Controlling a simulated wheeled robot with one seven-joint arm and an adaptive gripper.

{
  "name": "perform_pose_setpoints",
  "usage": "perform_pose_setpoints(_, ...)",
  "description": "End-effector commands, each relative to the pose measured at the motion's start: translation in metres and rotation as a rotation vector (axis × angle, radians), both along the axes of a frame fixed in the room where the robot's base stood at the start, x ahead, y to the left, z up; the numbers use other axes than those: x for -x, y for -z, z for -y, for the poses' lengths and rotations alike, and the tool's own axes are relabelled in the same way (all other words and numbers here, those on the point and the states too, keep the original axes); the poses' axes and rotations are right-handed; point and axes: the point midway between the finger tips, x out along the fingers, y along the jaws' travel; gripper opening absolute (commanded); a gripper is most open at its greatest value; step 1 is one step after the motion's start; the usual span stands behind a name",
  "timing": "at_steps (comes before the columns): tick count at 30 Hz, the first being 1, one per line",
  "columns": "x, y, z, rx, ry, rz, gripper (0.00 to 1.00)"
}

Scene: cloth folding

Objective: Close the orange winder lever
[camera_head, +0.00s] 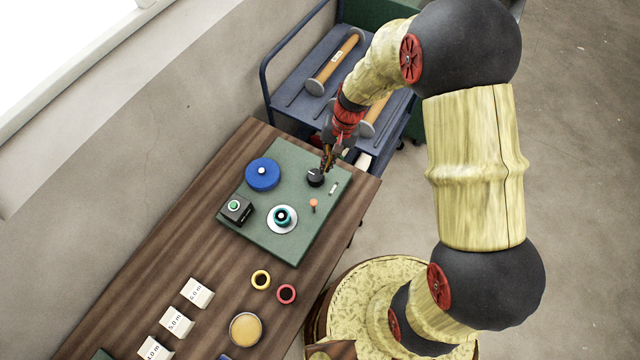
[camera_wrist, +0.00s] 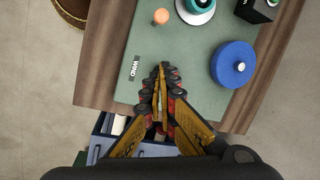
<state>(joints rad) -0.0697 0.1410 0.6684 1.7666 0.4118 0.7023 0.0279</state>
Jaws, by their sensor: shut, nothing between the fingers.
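The small orange winder lever (camera_head: 313,204) stands on the green board (camera_head: 262,227) near its right edge, close to a white label. In the wrist view the orange lever (camera_wrist: 161,16) shows its rounded top ahead of my fingertips, beside the label reading WIND (camera_wrist: 134,68). My gripper (camera_head: 325,168) points down over the far right part of the board, apart from the lever. It is shut and empty, its fingertips together in the wrist view (camera_wrist: 162,67). A black knob (camera_head: 315,179) is right by the fingertips in the head view; whether they touch I cannot tell.
The board also holds a blue disc (camera_head: 262,174), a teal spool on a white plate (camera_head: 282,218) and a black box with a green button (camera_head: 236,208). Yellow and red rings (camera_head: 286,293) lie on the wooden table. A blue cart (camera_head: 300,99) stands behind.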

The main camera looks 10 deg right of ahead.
Motion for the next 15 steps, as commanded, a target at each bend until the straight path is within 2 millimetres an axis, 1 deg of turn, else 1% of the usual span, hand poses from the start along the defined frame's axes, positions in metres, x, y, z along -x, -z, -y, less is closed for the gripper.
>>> perform_pose_setpoints(8,0.0,0.001,0.0,0.001,-0.001,-0.001,0.0)
perform_pose_setpoints(11,0.001,0.009,-0.002,0.0,-0.002,-0.002,0.0)
perform_pose_setpoints(15,0.005,0.029,-0.007,0.001,-0.001,-0.004,0.0)
